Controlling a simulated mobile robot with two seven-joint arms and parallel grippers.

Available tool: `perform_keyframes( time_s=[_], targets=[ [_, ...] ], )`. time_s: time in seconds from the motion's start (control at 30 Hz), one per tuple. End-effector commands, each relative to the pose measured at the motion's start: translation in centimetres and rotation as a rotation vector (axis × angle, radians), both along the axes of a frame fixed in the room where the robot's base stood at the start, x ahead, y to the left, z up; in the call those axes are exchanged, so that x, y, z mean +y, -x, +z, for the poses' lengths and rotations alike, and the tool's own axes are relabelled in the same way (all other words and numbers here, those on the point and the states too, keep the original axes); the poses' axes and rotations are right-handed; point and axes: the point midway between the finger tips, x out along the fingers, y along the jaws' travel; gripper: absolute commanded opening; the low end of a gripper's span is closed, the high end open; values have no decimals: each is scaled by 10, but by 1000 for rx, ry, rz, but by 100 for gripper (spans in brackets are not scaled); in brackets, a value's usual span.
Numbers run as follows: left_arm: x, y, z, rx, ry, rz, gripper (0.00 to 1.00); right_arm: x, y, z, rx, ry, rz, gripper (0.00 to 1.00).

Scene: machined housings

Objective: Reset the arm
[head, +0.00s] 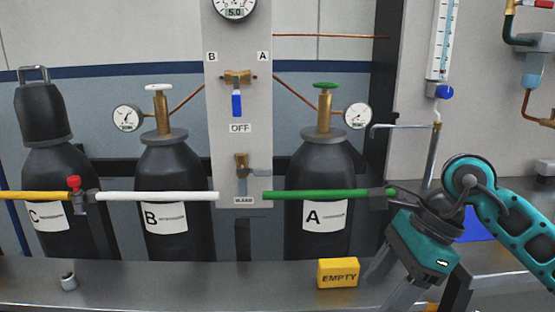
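My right arm (515,220), teal and dark grey, comes in from the right edge and bends down over the bench. Its gripper (428,298) points downward near the bench's front, right of the yellow EMPTY block (338,273). Its fingers look spread apart, with nothing seen between them; the lower ends are partly cut off by the picture's bottom edge. The gripper looks apart from the EMPTY block. My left arm and gripper are not in view.
Black cylinders A (322,170), B (172,170) and capped C (62,180) stand behind a green bar (320,195), a white bar (155,196) and a yellow bar (30,195). The bench's middle left is clear.

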Motion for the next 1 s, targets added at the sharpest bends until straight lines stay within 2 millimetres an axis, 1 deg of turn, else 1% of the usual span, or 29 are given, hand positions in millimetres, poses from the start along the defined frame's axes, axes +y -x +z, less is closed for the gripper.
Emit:
perform_keyframes(
  time_s=[0.03, 0.1, 0.2, 0.27, 0.3, 0.37, 0.4, 0.43, 0.5, 0.57, 0.6, 0.67, 0.7, 0.77, 0.8, 0.87, 0.9, 0.97, 1.0],
  targets=[
    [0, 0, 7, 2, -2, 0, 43, 22, 10, -2, 57, -105, 1, 62],
    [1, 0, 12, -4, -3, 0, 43, 48, 21, -1, 127, -247, -15, 62],
    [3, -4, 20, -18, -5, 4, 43, 81, 35, 8, 245, -461, -61, 62],
    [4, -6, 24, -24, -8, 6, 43, 100, 43, 18, 333, -600, -106, 62],
    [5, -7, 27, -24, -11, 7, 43, 111, 47, 26, 402, -701, -146, 62],
    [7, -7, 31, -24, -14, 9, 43, 124, 50, 41, 519, -858, -222, 62],
    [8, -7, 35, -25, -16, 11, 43, 130, 50, 52, 607, -968, -285, 62],
    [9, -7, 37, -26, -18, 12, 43, 133, 49, 59, 678, -1050, -339, 62],
    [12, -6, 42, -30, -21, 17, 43, 133, 40, 74, 851, -1237, -485, 62],
    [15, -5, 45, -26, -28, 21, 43, 126, 28, 80, 1004, -1385, -626, 62],
    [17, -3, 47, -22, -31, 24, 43, 119, 20, 80, 1109, -1476, -731, 62],
    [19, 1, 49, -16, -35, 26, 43, 104, 7, 73, 1268, -1604, -900, 62],
    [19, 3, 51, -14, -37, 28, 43, 92, -1, 64, 1376, -1681, -1023, 62],
    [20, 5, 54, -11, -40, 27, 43, 72, -10, 42, 1536, -1784, -1221, 62],
    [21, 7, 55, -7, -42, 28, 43, 59, -12, 23, 1644, -1843, -1361, 62],
    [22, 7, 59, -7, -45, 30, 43, 39, -9, -11, 1800, -1916, -1587, 62],
    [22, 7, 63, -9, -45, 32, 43, 27, -3, -36, -1791, 1837, 1643, 62],
    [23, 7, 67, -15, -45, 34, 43, 11, 14, -74, -1656, 1610, 1610, 62],
    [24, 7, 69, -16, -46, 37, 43, 3, 27, -97, -1576, 1485, 1585, 62]
  ],
)
